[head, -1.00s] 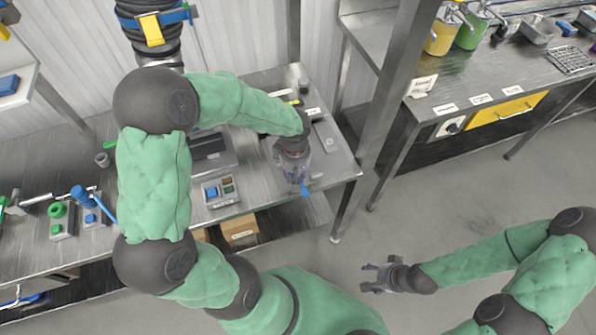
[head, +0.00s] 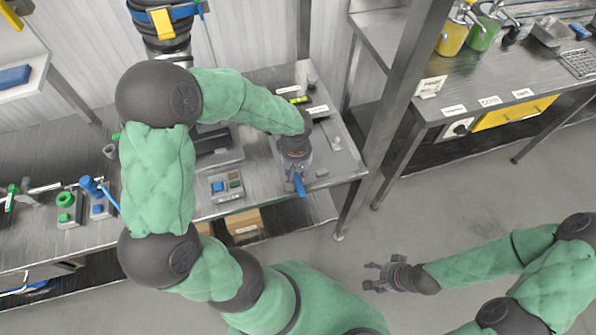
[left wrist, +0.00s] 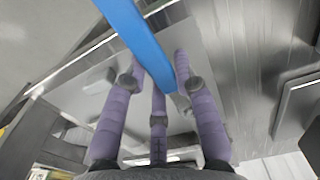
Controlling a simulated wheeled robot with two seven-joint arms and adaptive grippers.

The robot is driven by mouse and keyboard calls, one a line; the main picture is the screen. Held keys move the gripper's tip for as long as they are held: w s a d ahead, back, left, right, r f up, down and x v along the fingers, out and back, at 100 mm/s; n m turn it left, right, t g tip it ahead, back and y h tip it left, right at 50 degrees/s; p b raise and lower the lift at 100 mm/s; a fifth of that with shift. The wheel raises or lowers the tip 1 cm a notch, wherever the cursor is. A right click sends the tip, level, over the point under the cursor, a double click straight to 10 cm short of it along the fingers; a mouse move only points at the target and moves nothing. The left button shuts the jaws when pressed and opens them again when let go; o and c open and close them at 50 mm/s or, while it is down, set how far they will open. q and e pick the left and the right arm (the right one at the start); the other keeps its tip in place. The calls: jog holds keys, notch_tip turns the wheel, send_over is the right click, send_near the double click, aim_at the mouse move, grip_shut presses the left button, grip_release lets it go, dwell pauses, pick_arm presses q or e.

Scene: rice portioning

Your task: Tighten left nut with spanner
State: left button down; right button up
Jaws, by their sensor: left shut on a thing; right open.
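My left gripper (head: 293,172) is shut on a blue bar (head: 300,185), likely the spanner's handle, above the front of the bench's right end. A green ring-like part (head: 66,199) and a blue part with a handle (head: 92,186) sit on grey blocks at the bench's left; I cannot tell whether either is the left nut. My right gripper (head: 372,276) is open and empty over the floor.
The steel bench (head: 160,200) carries a grey box with blue and brown squares (head: 227,186) left of the gripper. A steel post (head: 405,90) stands to the right. The floor around my right gripper is clear.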

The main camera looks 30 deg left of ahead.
pick_arm(q)
jog(key=shift+s+a+m, duration=0.5)
jog(key=shift+s+m, duration=0.05)
jog(key=shift+m, duration=0.35)
jog(key=shift+s+a+m+p, duration=0.4)
jog(key=shift+m+p, duration=0.1)
jog(key=shift+m, duration=0.1)
jog(key=shift+a+m, duration=0.15)
jog(key=shift+m, duration=0.15)
jog(key=shift+s, duration=0.1)
jog(key=shift+s+a+m+p, duration=0.35)
jog(key=shift+a+m+p, duration=0.1)
jog(key=shift+a+m, duration=0.3)
jog(key=shift+d, duration=0.1)
